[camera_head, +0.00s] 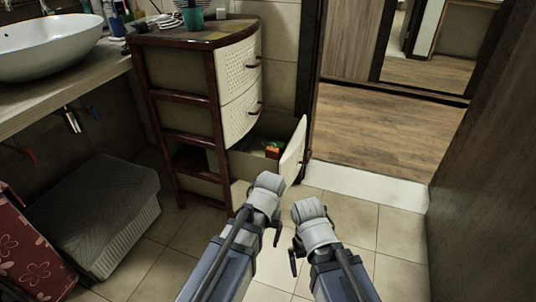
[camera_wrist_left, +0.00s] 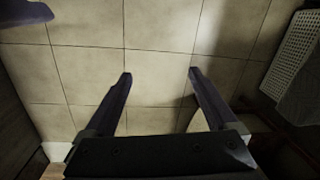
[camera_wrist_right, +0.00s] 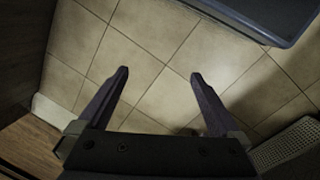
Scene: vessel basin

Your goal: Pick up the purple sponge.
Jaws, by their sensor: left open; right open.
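I cannot make out a purple sponge in any view. A small orange and green item (camera_head: 272,151) lies in the open bottom drawer (camera_head: 292,153) of the cabinet; its kind is too small to tell. My left gripper (camera_head: 275,232) is in front of the cabinet, and its wrist view shows its two fingers apart (camera_wrist_left: 160,75) with only floor tiles between them. My right gripper (camera_head: 294,256) is beside it to the right. Its wrist view also shows parted, empty fingers (camera_wrist_right: 159,75) above the tiles. The drawer's inside is partly hidden.
The brown-framed cabinet (camera_head: 180,84) carries a teal cup (camera_head: 193,20) on top. A white basin (camera_head: 52,47) sits on a counter at left. A lidded grey basket (camera_head: 92,215) and a red floral item (camera_head: 28,250) stand below. A doorway opens at right; tiles ahead are clear.

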